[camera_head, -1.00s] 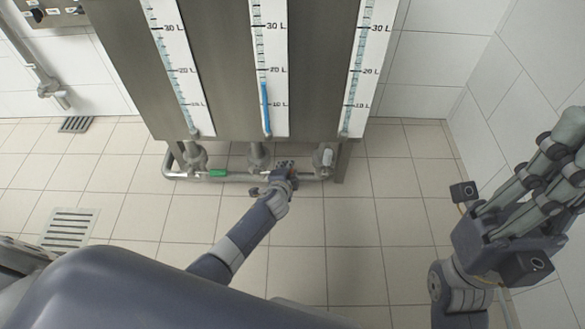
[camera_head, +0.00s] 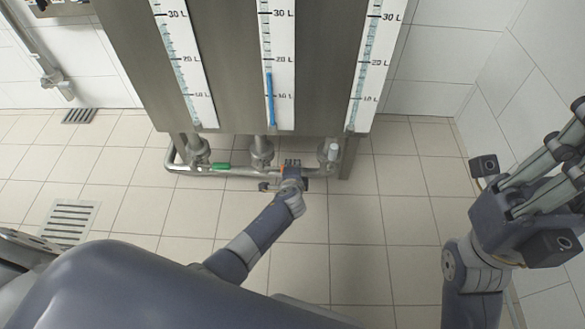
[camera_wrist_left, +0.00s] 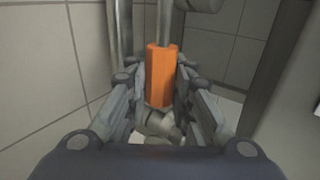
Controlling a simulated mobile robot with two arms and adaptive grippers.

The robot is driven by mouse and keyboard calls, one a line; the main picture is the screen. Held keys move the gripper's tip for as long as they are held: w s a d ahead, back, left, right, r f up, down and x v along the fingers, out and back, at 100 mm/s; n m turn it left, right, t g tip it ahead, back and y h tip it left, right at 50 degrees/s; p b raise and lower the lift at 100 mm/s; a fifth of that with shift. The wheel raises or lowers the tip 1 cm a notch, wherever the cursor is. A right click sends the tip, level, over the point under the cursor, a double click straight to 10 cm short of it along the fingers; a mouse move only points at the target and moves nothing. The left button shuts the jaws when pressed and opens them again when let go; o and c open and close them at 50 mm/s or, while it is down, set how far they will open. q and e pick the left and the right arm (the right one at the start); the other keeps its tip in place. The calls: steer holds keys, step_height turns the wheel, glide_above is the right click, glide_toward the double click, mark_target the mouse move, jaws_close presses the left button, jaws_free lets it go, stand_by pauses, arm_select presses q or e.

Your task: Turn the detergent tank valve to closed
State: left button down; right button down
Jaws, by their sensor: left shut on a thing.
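The tank (camera_head: 325,75) is a steel cabinet with three white level gauges; the middle gauge (camera_head: 278,60) has a blue column. Pipes with valves run below it. An orange valve handle (camera_wrist_left: 160,75) stands between the fingers of my left gripper (camera_wrist_left: 160,90) in the left wrist view, and the fingers are shut on it. In the head view my left gripper (camera_head: 290,167) is at the pipe under the middle and right gauges and hides most of the handle. My right gripper (camera_head: 570,135) is raised at the right, away from the tank; its fingertips are not clear.
A green handle (camera_head: 220,166) sits on the pipe to the left, and a pale upright handle (camera_head: 333,152) is on the right valve. A floor drain grate (camera_head: 70,220) lies at left. White tiled walls stand behind and at right. The tiled floor (camera_head: 365,225) is clear.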

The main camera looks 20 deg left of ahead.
arm_select(q)
steer(key=c, duration=1.5)
jaws_free()
steer(key=shift+s+f, duration=0.2)
steer(key=shift+o, duration=0.5)
steer(key=shift+w+r, duration=0.1)
steer(key=v, duration=1.2)
steer(key=shift+d, duration=0.1)
